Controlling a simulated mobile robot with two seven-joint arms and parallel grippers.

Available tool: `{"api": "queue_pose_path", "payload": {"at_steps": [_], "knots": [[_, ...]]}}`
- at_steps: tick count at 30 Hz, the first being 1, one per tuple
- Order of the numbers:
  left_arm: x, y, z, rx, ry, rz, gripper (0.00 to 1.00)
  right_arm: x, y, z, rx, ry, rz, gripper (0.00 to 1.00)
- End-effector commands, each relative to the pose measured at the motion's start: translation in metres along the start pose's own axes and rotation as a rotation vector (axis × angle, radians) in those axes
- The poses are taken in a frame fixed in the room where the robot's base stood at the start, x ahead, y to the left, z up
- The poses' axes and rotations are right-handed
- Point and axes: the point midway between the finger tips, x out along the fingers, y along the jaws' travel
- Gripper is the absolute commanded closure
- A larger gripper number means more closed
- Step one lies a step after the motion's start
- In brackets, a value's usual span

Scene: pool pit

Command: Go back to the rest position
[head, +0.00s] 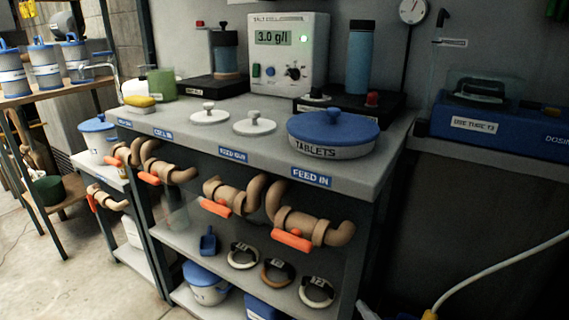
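Neither of my grippers shows in the head view, and no part of my arms is clearly seen. The grey workbench (392,165) stands in front of me. On its top sits a round tub (333,134) with a blue lid, labelled TABLETS, and two white knobbed lids (254,124) lie to its left. A salt cell control box (288,52) at the back reads 3.0 g/l. Below the front edge run tan pipes with orange-handled valves (292,240).
A blue dosing unit (500,126) is on the right. A rack with blue-lidded tubs (45,66) stands at left. Bare floor (30,265) shows at lower left.

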Motion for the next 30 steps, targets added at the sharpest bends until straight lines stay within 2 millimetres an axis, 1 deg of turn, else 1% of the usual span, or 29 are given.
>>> {"api": "queue_pose_path", "payload": {"at_steps": [1,4,6,8,9,10,17,30], "knots": [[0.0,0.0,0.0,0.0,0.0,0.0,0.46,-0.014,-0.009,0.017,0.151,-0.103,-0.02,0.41],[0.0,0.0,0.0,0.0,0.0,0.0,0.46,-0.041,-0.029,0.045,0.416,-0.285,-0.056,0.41],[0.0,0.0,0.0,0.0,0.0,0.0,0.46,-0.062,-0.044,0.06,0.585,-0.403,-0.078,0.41],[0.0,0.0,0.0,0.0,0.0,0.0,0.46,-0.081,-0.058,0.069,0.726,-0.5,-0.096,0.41],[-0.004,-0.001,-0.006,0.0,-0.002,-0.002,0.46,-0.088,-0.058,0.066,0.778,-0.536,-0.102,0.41],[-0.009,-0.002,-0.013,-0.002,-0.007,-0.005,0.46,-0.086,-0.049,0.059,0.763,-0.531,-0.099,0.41],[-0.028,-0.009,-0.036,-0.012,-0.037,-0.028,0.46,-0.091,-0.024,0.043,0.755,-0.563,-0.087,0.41],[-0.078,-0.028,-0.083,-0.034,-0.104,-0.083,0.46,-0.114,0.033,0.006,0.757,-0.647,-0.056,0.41]]}}
